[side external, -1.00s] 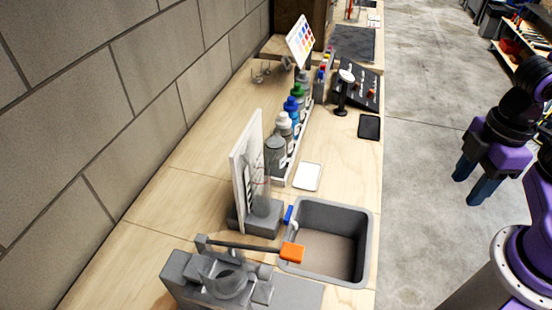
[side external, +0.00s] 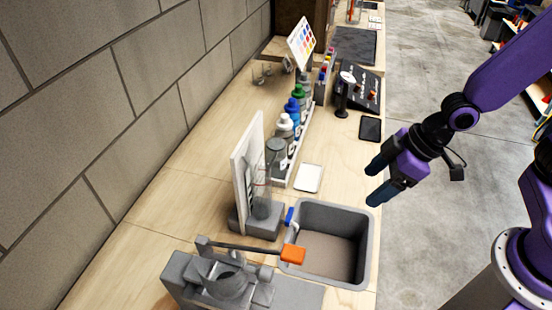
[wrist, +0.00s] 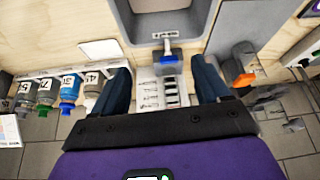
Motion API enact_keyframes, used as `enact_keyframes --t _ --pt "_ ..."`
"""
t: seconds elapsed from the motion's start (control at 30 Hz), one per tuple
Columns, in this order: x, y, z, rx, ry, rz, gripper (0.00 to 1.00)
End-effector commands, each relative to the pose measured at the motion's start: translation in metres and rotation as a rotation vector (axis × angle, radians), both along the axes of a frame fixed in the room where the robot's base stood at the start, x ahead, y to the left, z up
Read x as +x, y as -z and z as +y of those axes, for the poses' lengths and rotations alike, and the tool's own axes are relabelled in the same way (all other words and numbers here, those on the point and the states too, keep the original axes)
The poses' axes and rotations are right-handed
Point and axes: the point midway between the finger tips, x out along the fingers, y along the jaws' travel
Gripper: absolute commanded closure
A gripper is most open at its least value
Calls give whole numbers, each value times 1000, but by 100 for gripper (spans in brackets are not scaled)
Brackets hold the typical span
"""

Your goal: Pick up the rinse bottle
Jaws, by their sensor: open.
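A row of capped bottles stands in a white rack (side external: 296,150) along the bench. They include a blue-capped bottle (side external: 292,104), a green-capped bottle (side external: 298,91) and a white-capped bottle (side external: 285,122). I cannot tell from the labels which one is the rinse bottle. My gripper (side external: 376,182) is open and empty, above the bench's right edge and well to the right of the bottles. Its fingers also show in the wrist view (wrist: 160,68).
A grey sink (side external: 368,245) is set in the near bench. A lever with an orange end (side external: 293,256) is in front.

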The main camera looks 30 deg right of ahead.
Motion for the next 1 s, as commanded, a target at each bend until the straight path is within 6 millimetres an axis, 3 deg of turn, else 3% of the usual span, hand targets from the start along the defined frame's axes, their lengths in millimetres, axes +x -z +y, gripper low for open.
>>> enact_keyframes --t 0.27,0.5,0.8,1.0 --pt "75 34 15 185 135 -176 25" --pt "124 52 6 324 235 -343 25" --pt "147 57 -4 401 285 -451 25" --pt "164 68 7 403 286 -455 25"
